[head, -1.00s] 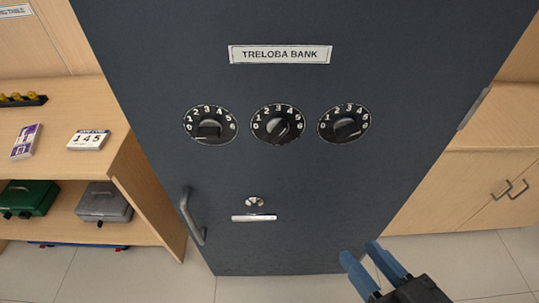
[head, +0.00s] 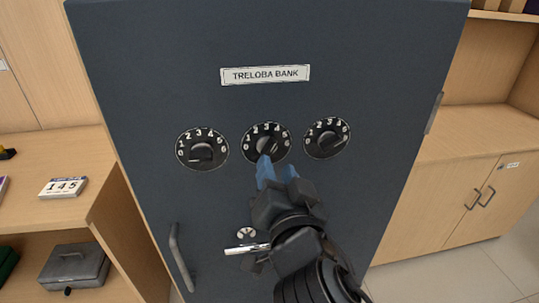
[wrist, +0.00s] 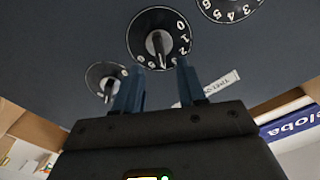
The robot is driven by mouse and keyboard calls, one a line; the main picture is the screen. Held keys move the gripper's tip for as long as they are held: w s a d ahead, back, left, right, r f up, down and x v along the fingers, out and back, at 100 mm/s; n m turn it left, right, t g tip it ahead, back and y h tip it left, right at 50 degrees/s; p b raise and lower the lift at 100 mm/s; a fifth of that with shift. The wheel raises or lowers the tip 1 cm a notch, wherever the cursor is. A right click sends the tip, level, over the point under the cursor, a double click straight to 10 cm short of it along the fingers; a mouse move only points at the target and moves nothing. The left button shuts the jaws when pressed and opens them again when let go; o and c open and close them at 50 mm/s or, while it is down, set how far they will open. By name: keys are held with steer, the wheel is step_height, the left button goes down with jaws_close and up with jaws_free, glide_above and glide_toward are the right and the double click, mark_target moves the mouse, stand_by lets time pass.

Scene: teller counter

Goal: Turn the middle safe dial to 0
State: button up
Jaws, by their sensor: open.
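The middle safe dial (head: 254,135) is a round black dial with white numbers, on the dark safe door under the bank sign. Its raised bar knob (head: 271,147) slants from lower left to upper right; I cannot tell exactly which number it marks. My gripper (head: 277,166) is open and empty, its blue fingers just below and in front of this dial, covering its lower edge. In the wrist view the middle dial (wrist: 137,32) is straight ahead, and its knob (wrist: 158,45) lies between the lines of the two spread fingertips (wrist: 160,64), apparently not held.
The left dial (head: 202,135) and right dial (head: 314,137) flank the middle one closely. Below are a keyhole disc (head: 246,232), a silver lever (head: 247,248) and a door handle (head: 181,257). Wooden shelving (head: 100,190) stands left, cabinets (head: 445,200) right.

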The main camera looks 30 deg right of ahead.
mark_target(271, 152)
steer(key=shift+p+x, duration=0.7)
steer(key=shift+x, duration=2.45)
jaws_close()
